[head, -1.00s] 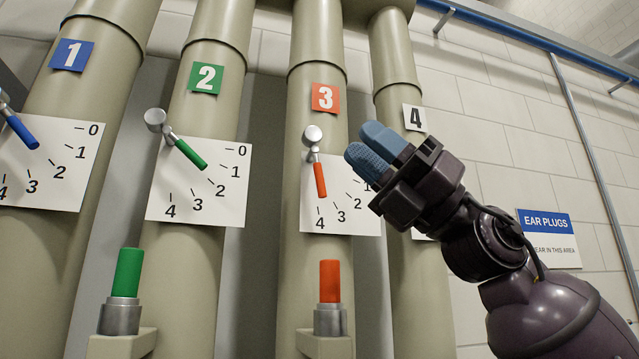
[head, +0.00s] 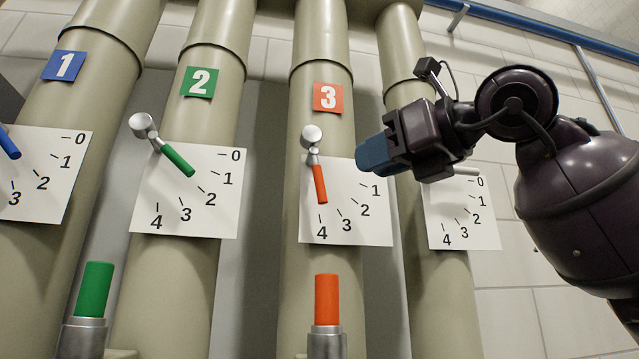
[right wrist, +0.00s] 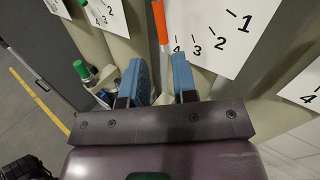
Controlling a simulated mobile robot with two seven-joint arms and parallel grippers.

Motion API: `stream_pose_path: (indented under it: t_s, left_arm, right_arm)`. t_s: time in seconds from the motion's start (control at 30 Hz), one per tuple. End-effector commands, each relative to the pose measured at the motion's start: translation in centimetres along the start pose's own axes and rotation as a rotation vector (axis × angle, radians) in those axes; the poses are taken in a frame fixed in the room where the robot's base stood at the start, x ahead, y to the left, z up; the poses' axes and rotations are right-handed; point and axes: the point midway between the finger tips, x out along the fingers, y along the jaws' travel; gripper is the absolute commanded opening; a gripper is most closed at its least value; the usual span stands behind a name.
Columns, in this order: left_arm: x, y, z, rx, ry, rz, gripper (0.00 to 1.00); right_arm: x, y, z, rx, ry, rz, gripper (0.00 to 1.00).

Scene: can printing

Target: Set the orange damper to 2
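The orange damper lever (head: 319,183) hangs from a round metal pivot on the pipe labelled 3. It points almost straight down, close to the 4 mark on its white dial plate (head: 375,222). My right gripper (head: 368,156) is to the right of the lever, by the upper right of the plate, with its blue fingers pointing left. In the right wrist view its two fingers (right wrist: 160,78) stand apart with nothing between them. The orange lever (right wrist: 160,20) shows there above the gap, clear of the fingertips. My left gripper is not in view.
A green lever (head: 178,160) with its own dial is on pipe 2, and a blue lever (head: 9,143) is at the left edge. Orange (head: 327,300) and green (head: 95,290) upright cylinders stand below. Another dial plate (head: 470,230) is behind my right arm.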

Motion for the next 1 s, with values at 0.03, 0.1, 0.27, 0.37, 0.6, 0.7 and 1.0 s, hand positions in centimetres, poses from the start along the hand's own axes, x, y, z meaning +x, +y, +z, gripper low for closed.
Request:
stream_pose_path:
  t_s: [0.03, 0.1, 0.27, 0.37, 0.6, 0.7, 1.0]
  left_arm:
    - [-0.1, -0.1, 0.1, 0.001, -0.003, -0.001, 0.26]
    - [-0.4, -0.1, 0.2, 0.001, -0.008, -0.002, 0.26]
    - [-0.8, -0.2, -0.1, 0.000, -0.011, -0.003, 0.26]
    - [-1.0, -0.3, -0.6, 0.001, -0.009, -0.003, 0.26]
    - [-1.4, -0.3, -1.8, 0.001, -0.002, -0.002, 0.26]
    - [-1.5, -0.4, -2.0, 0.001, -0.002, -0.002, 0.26]
    - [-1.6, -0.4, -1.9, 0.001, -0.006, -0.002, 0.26]
  right_arm:
    - [0.2, 0.0, 0.0, 0.008, 0.002, 0.001, 0.26]
    - [0.7, 0.0, 0.0, 0.011, 0.001, 0.003, 0.26]
    - [2.9, 0.1, 0.1, 0.011, 0.002, 0.005, 0.26]
    - [4.7, 0.1, 0.2, 0.011, 0.000, 0.007, 0.26]
    - [8.5, 0.1, 0.1, 0.011, 0.001, 0.006, 0.26]
    - [9.6, 0.1, 0.1, 0.011, 0.000, 0.006, 0.26]
    - [10.8, 0.1, 0.0, 0.009, 0.000, 0.004, 0.26]
